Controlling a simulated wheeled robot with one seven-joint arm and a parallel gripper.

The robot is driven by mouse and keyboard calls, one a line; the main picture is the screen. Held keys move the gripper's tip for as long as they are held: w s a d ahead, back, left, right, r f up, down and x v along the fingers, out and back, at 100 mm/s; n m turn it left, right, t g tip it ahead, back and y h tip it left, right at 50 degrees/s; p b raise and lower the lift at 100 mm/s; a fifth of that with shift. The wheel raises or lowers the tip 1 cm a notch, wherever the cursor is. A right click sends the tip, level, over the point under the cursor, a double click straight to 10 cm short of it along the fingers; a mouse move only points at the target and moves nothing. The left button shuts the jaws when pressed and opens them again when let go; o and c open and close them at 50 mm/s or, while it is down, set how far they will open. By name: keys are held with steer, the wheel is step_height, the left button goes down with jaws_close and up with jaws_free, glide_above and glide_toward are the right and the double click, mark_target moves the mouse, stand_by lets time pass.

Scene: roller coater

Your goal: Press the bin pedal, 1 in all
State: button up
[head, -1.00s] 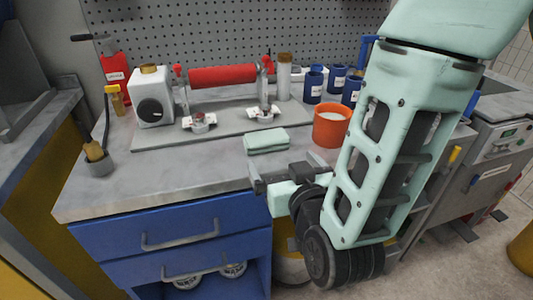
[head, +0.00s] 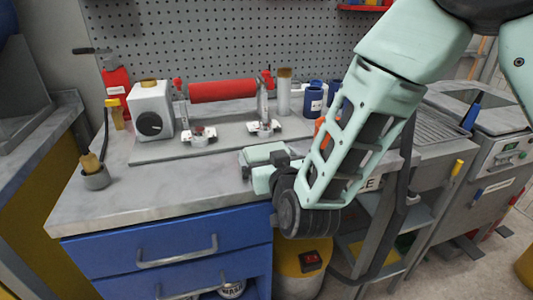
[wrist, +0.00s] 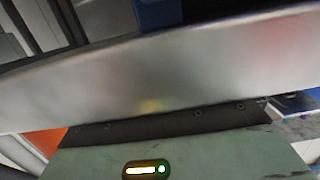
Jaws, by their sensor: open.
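No bin pedal can be made out for certain in either view. A yellow drum-shaped body (head: 292,285) stands on the floor under the bench, to the right of the blue drawers, and a dark box with a red part (head: 311,261) shows on it. I cannot tell if this is the bin. Another yellow rounded thing (head: 525,266) is cut off at the lower right edge. My gripper (head: 246,168) is open over the bench's front edge, above and left of the drum, with nothing seen in it. In the wrist view a blurred grey surface (wrist: 150,85) fills the middle.
The grey bench (head: 115,205) holds a roller rig with a red roller (head: 222,90), a white unit (head: 151,108) and a brush pot (head: 96,177). Blue drawers (head: 170,243) are below. A grey machine (head: 500,160) stands at right. Some floor shows at lower right.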

mark_target(267, 150)
steer(key=shift+x, duration=0.95)
steer(key=shift+c, duration=0.3)
steer(key=c, duration=0.7)
steer(key=shift+r, duration=0.15)
step_height(267, 150, up, 10)
steer(key=shift+f+p, duration=0.1)
steer(key=shift+p, duration=0.25)
steer(key=shift+s, duration=0.1)
